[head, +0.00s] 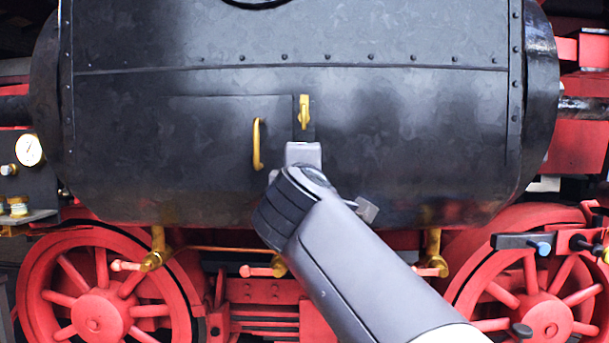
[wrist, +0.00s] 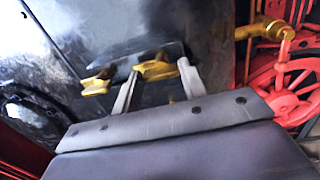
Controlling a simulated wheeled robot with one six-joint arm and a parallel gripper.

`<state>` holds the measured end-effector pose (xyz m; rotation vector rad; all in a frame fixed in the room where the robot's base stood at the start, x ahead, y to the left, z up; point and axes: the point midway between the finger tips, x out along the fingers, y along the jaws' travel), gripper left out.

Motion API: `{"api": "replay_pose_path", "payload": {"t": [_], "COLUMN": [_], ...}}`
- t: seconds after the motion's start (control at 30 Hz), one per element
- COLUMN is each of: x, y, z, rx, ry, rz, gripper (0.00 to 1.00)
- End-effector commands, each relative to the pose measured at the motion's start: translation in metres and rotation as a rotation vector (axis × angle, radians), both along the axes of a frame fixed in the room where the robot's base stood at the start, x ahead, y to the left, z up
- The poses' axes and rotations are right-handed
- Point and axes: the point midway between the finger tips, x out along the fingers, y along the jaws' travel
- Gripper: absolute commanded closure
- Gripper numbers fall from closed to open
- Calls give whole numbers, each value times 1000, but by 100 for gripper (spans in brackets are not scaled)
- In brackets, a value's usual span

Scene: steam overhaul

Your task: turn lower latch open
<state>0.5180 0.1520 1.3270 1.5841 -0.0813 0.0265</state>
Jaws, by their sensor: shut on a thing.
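The lower latch, a small yellow lever, shows in the wrist view (wrist: 157,70) between the two grey fingers of my gripper (wrist: 160,74). The fingers are shut on it, with its right end against the right finger. In the head view my gripper (head: 303,154) covers the lower latch, just below the upper latch (head: 304,111). The upper latch is yellow and stands upright on the right edge of the door panel (head: 215,135). It also shows in the wrist view (wrist: 97,83), left of the left finger and apart from it.
A yellow door handle (head: 257,143) stands left of my gripper on the black riveted boiler (head: 400,110). Brass valves (head: 158,250) hang below the boiler, above red wheels (head: 100,308). A gauge (head: 28,150) is at the far left. The boiler face right of the latches is clear.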

Motion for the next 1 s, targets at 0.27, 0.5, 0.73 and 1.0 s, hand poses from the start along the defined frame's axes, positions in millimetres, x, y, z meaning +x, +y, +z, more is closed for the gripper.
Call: {"api": "replay_pose_path", "payload": {"t": [0.27,0.5,0.73,1.0], "x": [0,0,-15,-68], "y": [0,0,2,4], "z": [-1,0,-1,-6], "rx": [1,0,1,2], "ry": [1,0,-1,0], "rz": [0,0,4,6], "gripper": [43,38,38,38]}}
